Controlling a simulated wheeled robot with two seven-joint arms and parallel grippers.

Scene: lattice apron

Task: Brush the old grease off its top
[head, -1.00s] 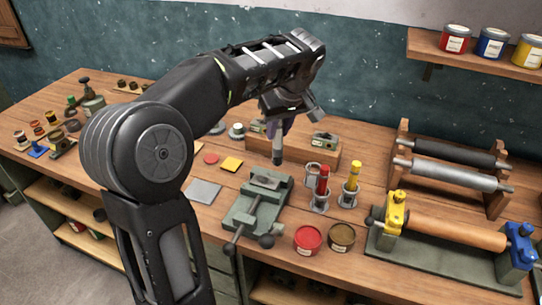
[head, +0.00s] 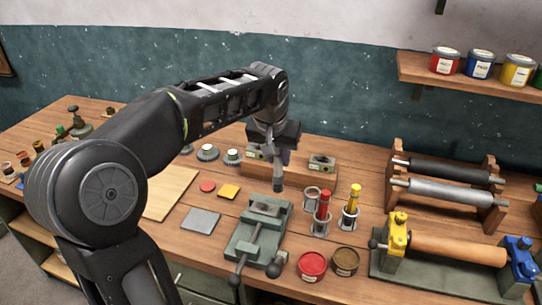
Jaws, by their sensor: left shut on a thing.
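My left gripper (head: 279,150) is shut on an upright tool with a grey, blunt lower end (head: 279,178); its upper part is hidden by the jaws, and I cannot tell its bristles. The tool appears just behind and above the green vise (head: 254,235), and I see no contact. A small grey block (head: 265,208) sits on the vise's top; any grease on it is too small to make out. An open red tin (head: 312,265) and an open brown tin (head: 344,261) stand right of the vise. My right gripper is not in view.
Holders with a red-handled tool (head: 323,206) and a yellow-handled tool (head: 352,202) stand right of the vise. A wooden block (head: 316,178) is behind. A roller rack (head: 445,185) and a roller on a green base (head: 450,245) fill the right. A grey plate (head: 200,220) lies left.

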